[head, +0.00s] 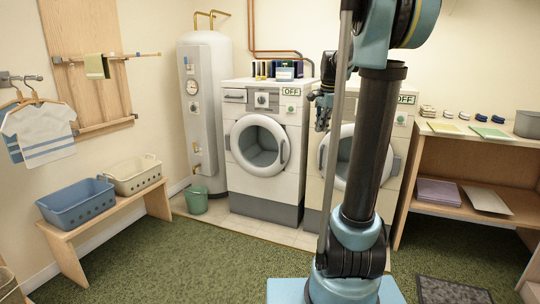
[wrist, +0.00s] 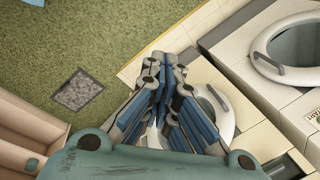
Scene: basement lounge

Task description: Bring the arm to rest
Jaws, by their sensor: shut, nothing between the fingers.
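My arm rises from its blue base in the middle of the head view. My gripper (head: 323,122) hangs pointing down in front of the right-hand washing machine (head: 408,105), partly behind my own arm. In the wrist view my gripper (wrist: 165,62) shows its blue-padded fingers together, with nothing held between them. One machine's round door (wrist: 222,108) is partly hidden behind the fingers there.
The left washing machine (head: 262,205) stands beside a white boiler (head: 206,105) and a green bucket (head: 196,200). A bench at left holds a blue basket (head: 78,207) and a cream basket (head: 132,177). A wooden shelf (head: 475,142) stands right. Green carpet (head: 190,260) is open in front.

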